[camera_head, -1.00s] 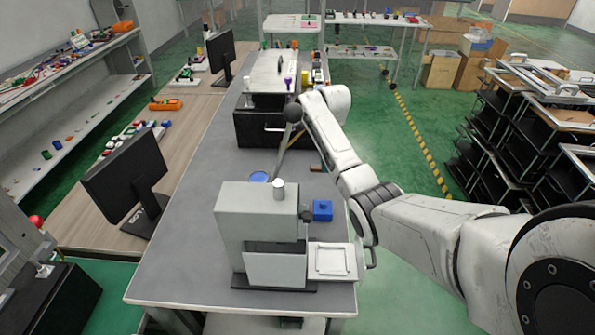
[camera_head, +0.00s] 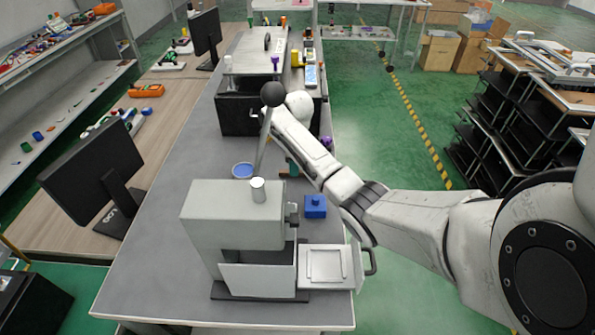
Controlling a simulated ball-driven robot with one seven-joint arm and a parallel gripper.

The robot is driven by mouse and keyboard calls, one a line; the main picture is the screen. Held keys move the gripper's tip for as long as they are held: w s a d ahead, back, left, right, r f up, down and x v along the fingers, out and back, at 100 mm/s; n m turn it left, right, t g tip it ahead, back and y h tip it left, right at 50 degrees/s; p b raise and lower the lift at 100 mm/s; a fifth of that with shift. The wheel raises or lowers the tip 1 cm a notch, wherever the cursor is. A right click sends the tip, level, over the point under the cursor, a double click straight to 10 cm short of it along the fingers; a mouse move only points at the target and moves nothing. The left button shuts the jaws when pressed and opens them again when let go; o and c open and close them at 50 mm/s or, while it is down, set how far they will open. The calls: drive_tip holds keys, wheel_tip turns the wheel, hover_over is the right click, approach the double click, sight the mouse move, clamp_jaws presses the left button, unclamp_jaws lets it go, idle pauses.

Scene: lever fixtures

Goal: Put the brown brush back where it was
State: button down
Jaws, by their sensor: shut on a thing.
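My gripper is not visible; the far end of my white arm (camera_head: 315,160) runs up behind the grey lever fixture and bends behind the lever's black ball knob (camera_head: 272,95). What the jaws hold is hidden. I cannot make out the brown brush for certain. A small brown and green thing (camera_head: 291,168) shows on the table beside my arm, partly covered by it, too small to identify. The grey lever fixture (camera_head: 235,225) stands at the near end of the table with its lever upright and slightly tilted.
A blue block (camera_head: 315,207) and a blue round dish (camera_head: 243,170) lie near the fixture. A white square tray (camera_head: 326,266) is at its right. A black box (camera_head: 232,113) stands farther back. A monitor (camera_head: 92,170) is at left. The table's left strip is clear.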

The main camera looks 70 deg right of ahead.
drive_tip(key=shift+w+a+f, duration=0.1)
drive_tip(key=shift+w+f, duration=0.1)
drive_tip(key=shift+f, duration=0.25)
drive_tip(key=shift+r, duration=0.1)
drive_tip(key=c, duration=1)
unclamp_jaws()
drive_tip(key=shift+s+r+p, duration=0.2)
drive_tip(key=shift+r+p, duration=1.2)
drive_tip(key=shift+r, duration=4.65)
